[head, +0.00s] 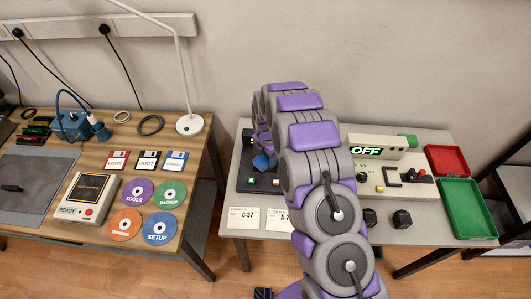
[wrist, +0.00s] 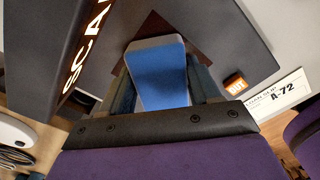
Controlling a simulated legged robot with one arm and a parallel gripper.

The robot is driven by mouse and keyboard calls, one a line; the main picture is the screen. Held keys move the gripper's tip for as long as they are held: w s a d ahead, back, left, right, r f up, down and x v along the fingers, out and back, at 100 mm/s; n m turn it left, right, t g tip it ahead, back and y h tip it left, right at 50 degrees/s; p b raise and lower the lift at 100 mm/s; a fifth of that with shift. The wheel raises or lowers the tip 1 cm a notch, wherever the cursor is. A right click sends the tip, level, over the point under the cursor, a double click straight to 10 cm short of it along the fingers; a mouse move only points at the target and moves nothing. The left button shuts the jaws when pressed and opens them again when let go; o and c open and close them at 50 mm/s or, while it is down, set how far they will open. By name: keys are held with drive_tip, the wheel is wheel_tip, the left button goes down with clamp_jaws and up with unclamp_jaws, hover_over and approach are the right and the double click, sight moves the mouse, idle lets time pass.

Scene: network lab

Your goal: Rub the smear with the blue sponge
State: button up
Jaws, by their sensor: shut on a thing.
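The blue sponge (wrist: 160,75), with a paler grey edge, is held between the two fingers of my gripper (wrist: 163,80) in the wrist view. A dark brown patch, which looks like the smear (wrist: 153,24), shows around the sponge's far end on a dark grey surface. The sponge covers part of it, and I cannot tell whether the sponge touches it. In the head view, a bit of blue sponge (head: 263,161) shows beside my arm, over the dark panel (head: 245,181) on the right-hand table. My arm hides most of that area.
A dark housing lettered SCAN (wrist: 85,45) stands close to my gripper's left. An orange button (wrist: 236,84) and the A-72 card (wrist: 280,92) lie to its right. A device reading OFF (head: 367,152), a red tray (head: 447,158) and a green tray (head: 466,205) are right of my arm.

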sight(264, 165)
drive_tip(key=shift+s+f, duration=0.2)
drive_tip(key=shift+s, duration=1.9)
drive_tip(key=shift+a+r+p, duration=0.1)
drive_tip(key=shift+a+p, duration=0.3)
drive_tip(key=shift+p, duration=0.05)
drive_tip(key=shift+w, duration=0.55)
drive_tip(key=shift+w+d, duration=0.2)
drive_tip(key=shift+w, duration=3.05)
drive_tip(key=shift+w+r, duration=0.2)
drive_tip(key=shift+r, duration=0.1)
drive_tip(key=shift+s, duration=0.1)
drive_tip(key=shift+s+a+f+p, duration=0.15)
drive_tip(key=shift+s+p, duration=0.25)
drive_tip(key=shift+s, duration=1.5)
drive_tip(key=shift+s+a+f+p, duration=0.15)
drive_tip(key=shift+s+p, duration=0.2)
drive_tip(key=shift+s, duration=1.55)
drive_tip(key=shift+d+r, duration=0.1)
